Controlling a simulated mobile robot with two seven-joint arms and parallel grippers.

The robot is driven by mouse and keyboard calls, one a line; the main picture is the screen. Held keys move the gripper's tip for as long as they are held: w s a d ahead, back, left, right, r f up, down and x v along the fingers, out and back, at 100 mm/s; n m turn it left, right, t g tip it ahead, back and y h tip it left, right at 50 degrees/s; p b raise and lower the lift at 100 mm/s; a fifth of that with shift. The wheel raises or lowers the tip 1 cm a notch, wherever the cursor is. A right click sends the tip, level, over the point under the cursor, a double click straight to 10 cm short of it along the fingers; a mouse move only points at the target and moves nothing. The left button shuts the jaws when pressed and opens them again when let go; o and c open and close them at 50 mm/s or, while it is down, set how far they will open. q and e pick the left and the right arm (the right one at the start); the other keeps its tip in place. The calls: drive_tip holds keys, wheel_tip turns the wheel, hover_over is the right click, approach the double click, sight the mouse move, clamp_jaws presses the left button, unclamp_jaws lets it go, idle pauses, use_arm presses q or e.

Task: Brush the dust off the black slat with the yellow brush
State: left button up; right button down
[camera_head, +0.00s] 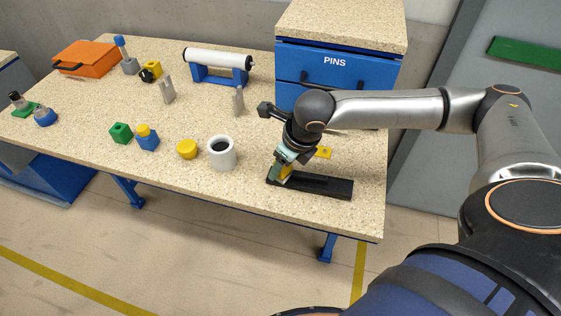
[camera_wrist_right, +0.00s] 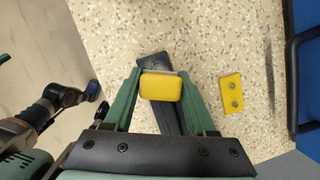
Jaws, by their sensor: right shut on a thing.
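The black slat (camera_head: 325,187) lies flat near the front right of the speckled table. It also shows in the wrist view (camera_wrist_right: 169,118), running under the brush. My right gripper (camera_head: 286,163) is over the slat's left end and points down. It is shut on the yellow brush (camera_wrist_right: 160,87), whose yellow top sits between the green fingers; a bit of the brush (camera_head: 285,173) shows in the head view. Pale bristles show at its far edge, by the slat. I cannot tell if they touch it. Dust on the slat is not clear.
A white mug (camera_head: 222,154) and a yellow round piece (camera_head: 187,149) stand left of the slat. A yellow plate with two holes (camera_wrist_right: 231,96) lies right of it in the wrist view. The blue PINS drawer unit (camera_head: 335,78) stands behind. The table's front edge is close.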

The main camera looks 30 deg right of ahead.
drive_tip(key=shift+w+r+p, duration=0.1)
drive_tip(key=shift+r+p, duration=1.2)
drive_tip(key=shift+p, duration=0.3)
drive_tip(key=shift+a+r, duration=0.1)
drive_tip(key=shift+r, duration=0.65)
drive_tip(key=shift+w+r, duration=0.1)
drive_tip(key=shift+r, duration=0.9)
drive_tip(key=c, duration=0.8)
unclamp_jaws()
clamp_jaws()
drive_tip(key=shift+a, duration=0.1)
